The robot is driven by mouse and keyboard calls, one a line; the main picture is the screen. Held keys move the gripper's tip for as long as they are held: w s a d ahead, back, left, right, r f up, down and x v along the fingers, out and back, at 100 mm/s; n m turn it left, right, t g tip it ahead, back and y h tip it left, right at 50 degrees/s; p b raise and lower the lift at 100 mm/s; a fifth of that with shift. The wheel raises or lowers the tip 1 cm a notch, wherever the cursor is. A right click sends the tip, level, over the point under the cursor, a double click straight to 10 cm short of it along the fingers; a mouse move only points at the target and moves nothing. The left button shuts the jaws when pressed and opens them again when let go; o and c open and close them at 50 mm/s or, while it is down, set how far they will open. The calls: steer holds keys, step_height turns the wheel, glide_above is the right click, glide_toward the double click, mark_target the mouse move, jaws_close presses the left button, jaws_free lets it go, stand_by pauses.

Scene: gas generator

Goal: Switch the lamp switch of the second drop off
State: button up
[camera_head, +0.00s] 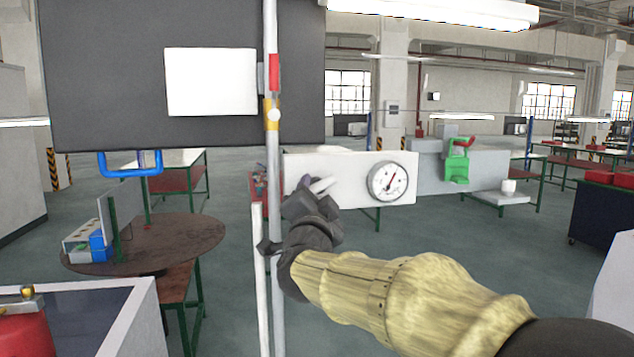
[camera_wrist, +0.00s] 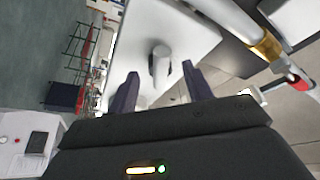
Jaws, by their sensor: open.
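My gripper (camera_head: 312,190) is at the left part of a white panel (camera_head: 345,165) that carries a round gauge (camera_head: 388,181). The gripper is open. In the wrist view its two dark fingers (camera_wrist: 159,76) stand apart, one on each side of a grey lever-like handle (camera_wrist: 160,60) on a white plate (camera_wrist: 195,35). The handle lies between the fingertips; I cannot tell whether either finger touches it. In the head view the gripper covers most of this spot. I cannot tell whether this handle is the lamp switch.
A grey vertical pole (camera_head: 276,235) with red and yellow bands runs beside my gripper. A dark board (camera_head: 110,80) with a blank white sheet (camera_head: 210,82) hangs at left. A green valve-like part (camera_head: 458,165) is at right. A round brown table (camera_head: 185,235) stands at lower left.

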steer(key=shift+w+r, duration=0.15)
steer(key=shift+w, duration=0.4)
steer(key=shift+c, duration=0.2)
steer(key=c, duration=0.9)
steer(key=shift+c, duration=0.2)
